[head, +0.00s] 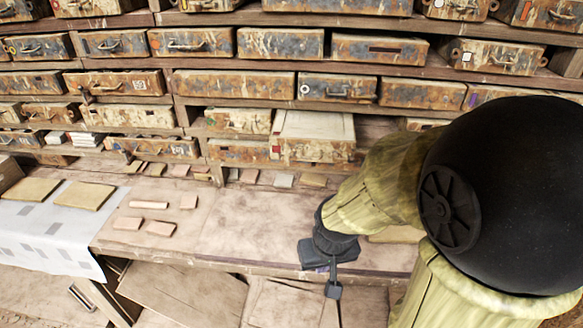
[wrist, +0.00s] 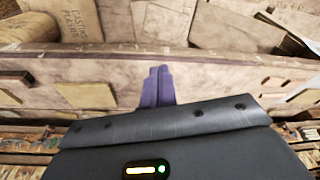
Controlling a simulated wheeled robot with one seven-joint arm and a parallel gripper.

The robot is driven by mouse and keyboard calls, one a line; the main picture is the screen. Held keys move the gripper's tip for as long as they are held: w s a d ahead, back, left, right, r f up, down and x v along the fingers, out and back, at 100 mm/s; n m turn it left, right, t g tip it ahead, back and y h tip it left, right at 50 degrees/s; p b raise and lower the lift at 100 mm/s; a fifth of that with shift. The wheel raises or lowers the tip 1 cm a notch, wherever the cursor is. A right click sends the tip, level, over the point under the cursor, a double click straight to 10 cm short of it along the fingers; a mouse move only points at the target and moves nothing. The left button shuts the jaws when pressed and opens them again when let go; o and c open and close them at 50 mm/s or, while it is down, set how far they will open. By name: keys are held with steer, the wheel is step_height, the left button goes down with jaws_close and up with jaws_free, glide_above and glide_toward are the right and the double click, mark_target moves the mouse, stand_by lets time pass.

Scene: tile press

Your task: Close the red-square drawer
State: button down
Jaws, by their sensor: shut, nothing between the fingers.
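A rusty, paint-worn drawer (head: 305,149) stands pulled out from the lower row of the cabinet, just right of the middle in the head view. A small red mark shows at the left of its front, and its pale top is in sight. It is the drawer that juts out furthest. My gripper (head: 333,288) is in front of the workbench's front edge, well nearer than the drawer and apart from it. In the wrist view the two purple fingers (wrist: 158,72) are pressed together with nothing between them. The drawer cannot be made out in the wrist view.
The workbench (head: 245,225) lies between my gripper and the cabinet. Small tiles (head: 160,229) lie on it at left and along the back. A white cloth (head: 50,230) with tan slabs covers its left end. Below stand boards and, in the wrist view, a plaster bag (wrist: 65,18).

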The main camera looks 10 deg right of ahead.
steer(key=w+d+n+t+b, duration=0.35)
steer(key=w+n+t, duration=0.2)
steer(key=w, duration=0.25)
steer(key=w+d+n+t+b, duration=0.35)
steer(key=w+n+b, duration=0.2)
steer(key=w, duration=0.25)
steer(key=a+r+n+t+y+b, duration=0.1)
steer(key=n+y, duration=0.1)
steer(key=n, duration=0.2)
steer(key=a+r+n+t+y+b, duration=0.1)
steer(key=n+t+y+b, duration=0.1)
steer(key=n+y, duration=0.1)
steer(key=a+r+n+t+y+b, duration=0.1)
steer(key=n+y+b, duration=0.1)
steer(key=n, duration=0.3)
steer(key=shift+w+r+y, duration=0.3)
steer(key=shift+w+y, duration=0.05)
steer(key=shift+y, duration=0.25)
